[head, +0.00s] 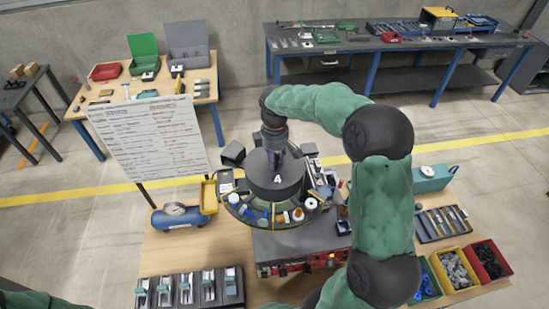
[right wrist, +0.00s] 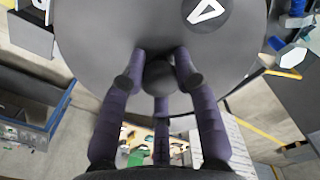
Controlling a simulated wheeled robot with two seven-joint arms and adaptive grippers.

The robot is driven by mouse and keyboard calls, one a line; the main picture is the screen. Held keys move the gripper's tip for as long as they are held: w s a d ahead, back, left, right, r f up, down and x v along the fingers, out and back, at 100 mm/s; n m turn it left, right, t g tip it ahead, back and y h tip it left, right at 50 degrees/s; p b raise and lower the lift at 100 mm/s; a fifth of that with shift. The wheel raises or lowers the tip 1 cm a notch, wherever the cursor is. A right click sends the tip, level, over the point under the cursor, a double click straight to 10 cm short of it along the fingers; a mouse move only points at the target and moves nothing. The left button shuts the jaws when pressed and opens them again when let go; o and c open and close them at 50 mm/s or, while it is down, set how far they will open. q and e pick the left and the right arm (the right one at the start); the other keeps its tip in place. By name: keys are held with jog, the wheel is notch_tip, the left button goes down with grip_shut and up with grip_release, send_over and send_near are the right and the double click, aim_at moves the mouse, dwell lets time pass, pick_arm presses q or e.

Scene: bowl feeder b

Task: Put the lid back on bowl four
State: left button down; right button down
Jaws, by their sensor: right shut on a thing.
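The lid (head: 291,169) is a dark grey disc with a white 4 on it. It also fills the top of the right wrist view (right wrist: 100,40), with its black round knob (right wrist: 160,76) in the middle. My right gripper (head: 277,150) points down from above, and its purple fingers (right wrist: 160,85) are closed around the knob. The lid is over the middle of the round bowl feeder (head: 275,222), whose outer ring holds several small parts. The lid hides the bowl's centre. I cannot tell whether the lid touches the bowl. My left gripper is out of view.
A white printed board (head: 150,140) stands left of the feeder. A blue tank (head: 180,217) and a tray of metal parts (head: 190,290) are at the left of the wooden table. At the right are a teal box (head: 430,180), a tool tray (head: 442,222) and coloured bins (head: 455,270).

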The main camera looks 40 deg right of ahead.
jog(key=c, duration=0.9)
grip_release()
jog(key=shift+f, duration=0.15)
notch_tip(320, 180, up, 12)
jog(key=shift+r, duration=0.2)
